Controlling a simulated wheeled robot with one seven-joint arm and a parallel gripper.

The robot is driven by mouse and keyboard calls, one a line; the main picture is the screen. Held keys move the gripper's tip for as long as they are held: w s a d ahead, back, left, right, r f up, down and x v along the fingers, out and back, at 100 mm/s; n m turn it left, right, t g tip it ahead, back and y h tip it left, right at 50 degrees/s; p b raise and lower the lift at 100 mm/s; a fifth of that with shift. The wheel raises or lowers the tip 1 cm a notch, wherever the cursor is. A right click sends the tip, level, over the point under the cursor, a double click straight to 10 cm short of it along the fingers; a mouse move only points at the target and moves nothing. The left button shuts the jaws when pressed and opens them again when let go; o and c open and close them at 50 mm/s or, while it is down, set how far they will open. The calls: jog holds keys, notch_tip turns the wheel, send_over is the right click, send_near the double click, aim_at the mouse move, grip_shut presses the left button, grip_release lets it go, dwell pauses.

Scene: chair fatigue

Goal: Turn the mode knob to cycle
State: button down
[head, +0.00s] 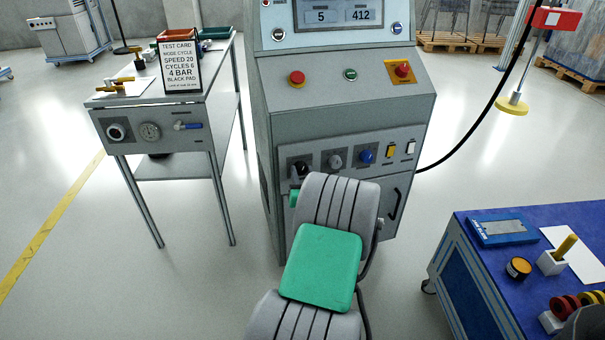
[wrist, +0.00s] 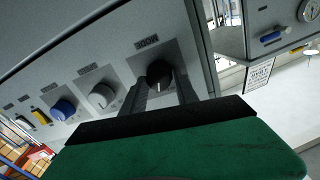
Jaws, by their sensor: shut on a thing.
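The black mode knob (wrist: 158,71) sits on the grey control panel in the wrist view, under a small label that looks like MODE. My gripper (wrist: 160,88) has one dark finger on each side of the knob and is shut on it. Which way the knob points cannot be told. In the head view the mode knob (head: 300,168) is at the left end of the panel's row, partly covered, with my arm in front. The test card (head: 180,66) reads MODE CYCLE, SPEED 20, CYCLES 6, 4 BAR, BLACK PAD.
Right of the mode knob are a grey knob (head: 335,161), a blue knob (head: 366,157), a yellow switch (head: 390,150) and a white switch (head: 411,148). Above are a red button (head: 297,78) and an emergency stop (head: 402,70). A blue-topped bench (head: 470,222) stands front right.

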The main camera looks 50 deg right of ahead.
jog(key=shift+m, duration=0.3)
jog(key=m, duration=0.3)
jog(key=shift+r+p, duration=0.15)
jog(key=shift+p, duration=0.25)
jog(key=shift+s+d+m+y+p, duration=0.15)
jog(key=shift+m+y+p, duration=0.25)
jog(key=shift+m, duration=1.5)
jog(key=c, duration=0.9)
grip_release()
jog(key=shift+c, duration=0.2)
